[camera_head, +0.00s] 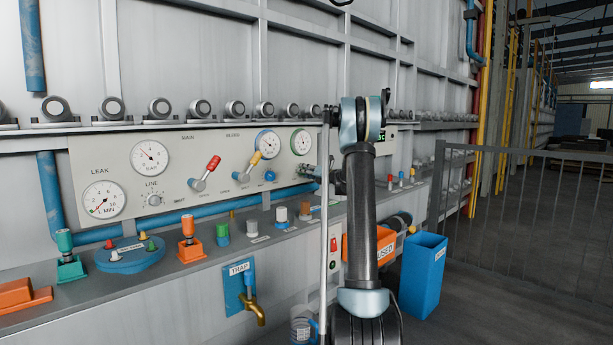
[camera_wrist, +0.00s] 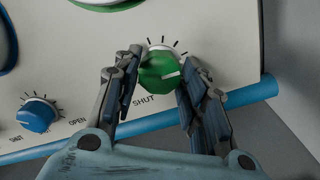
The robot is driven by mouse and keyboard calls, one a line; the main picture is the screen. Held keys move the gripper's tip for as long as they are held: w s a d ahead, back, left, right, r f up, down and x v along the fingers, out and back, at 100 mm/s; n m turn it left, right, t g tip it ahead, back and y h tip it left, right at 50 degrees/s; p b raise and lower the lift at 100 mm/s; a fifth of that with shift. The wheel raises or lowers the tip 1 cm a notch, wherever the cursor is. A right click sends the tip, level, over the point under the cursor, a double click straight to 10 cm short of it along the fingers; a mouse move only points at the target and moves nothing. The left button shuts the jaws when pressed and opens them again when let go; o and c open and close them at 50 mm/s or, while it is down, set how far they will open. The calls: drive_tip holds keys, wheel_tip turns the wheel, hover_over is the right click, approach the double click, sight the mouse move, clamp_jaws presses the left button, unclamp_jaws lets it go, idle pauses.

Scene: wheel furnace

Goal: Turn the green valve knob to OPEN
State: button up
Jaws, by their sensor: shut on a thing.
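The green valve knob (camera_wrist: 157,74) is round, with a white pointer line toward its right side, and sits on the pale panel (camera_wrist: 222,40). Tick marks fan around its upper edge. The word SHUT is printed below it, to the left. My gripper (camera_wrist: 158,68) is shut on the knob, with one finger on its left side and one on its right. The right finger covers the panel to the lower right, so no OPEN label of this knob shows. In the head view, my arm hides the green knob.
A blue knob (camera_wrist: 36,115) with its own OPEN label is at the left. A blue pipe (camera_wrist: 255,92) runs below the panel. In the head view, a shelf (camera_head: 150,245) holds small coloured fittings; a blue bin (camera_head: 423,273) and a railing (camera_head: 520,205) stand at right.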

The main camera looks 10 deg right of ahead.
drive_tip(key=shift+w+d+m, duration=0.1)
drive_tip(key=shift+d+m, duration=0.1)
drive_tip(key=shift+m, duration=1.95)
drive_tip(key=shift+w+d+m, duration=0.1)
drive_tip(key=shift+d+m, duration=0.05)
drive_tip(key=shift+m, duration=2)
drive_tip(key=o, duration=0.9)
drive_tip(key=shift+o, duration=0.8)
drive_tip(key=shift+f, duration=0.15)
drive_tip(key=shift+a, duration=0.15)
drive_tip(key=shift+s, duration=0.1)
drive_tip(key=v, duration=1.2)
